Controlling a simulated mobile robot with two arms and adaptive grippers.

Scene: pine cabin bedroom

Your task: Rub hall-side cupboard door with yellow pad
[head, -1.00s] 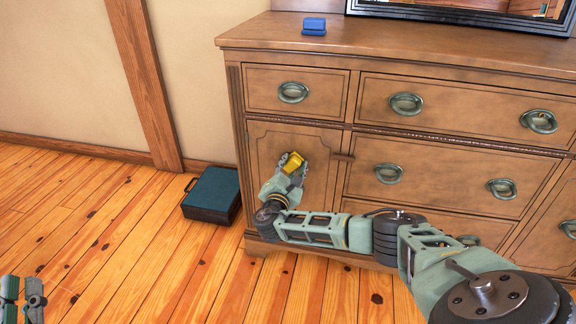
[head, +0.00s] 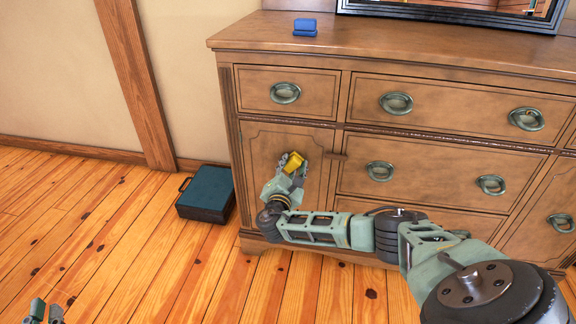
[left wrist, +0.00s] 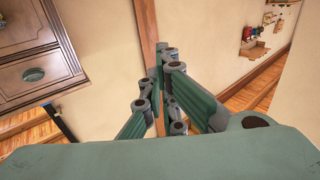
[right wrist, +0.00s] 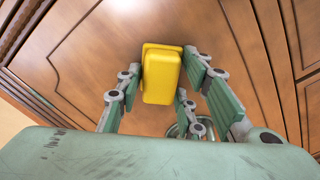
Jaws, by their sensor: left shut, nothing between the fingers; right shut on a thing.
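The cupboard door (head: 265,148) is the brown panelled door at the left of the dresser, below a small drawer. It also fills much of the right wrist view (right wrist: 90,60). My right gripper (head: 291,164) is shut on the yellow pad (head: 293,161) in front of this door. In the right wrist view the pad (right wrist: 162,75) sits between the fingers, close to the door; I cannot tell if it touches. My left gripper (left wrist: 160,95) is shut and empty, facing a wall. Only its tip shows at the bottom left of the head view (head: 44,312).
A blue block (head: 305,27) lies on the dresser top (head: 400,48), beside a black-framed screen or mirror (head: 460,12). A dark teal case (head: 206,193) stands on the floor left of the dresser. The wooden floor (head: 100,230) in front is clear.

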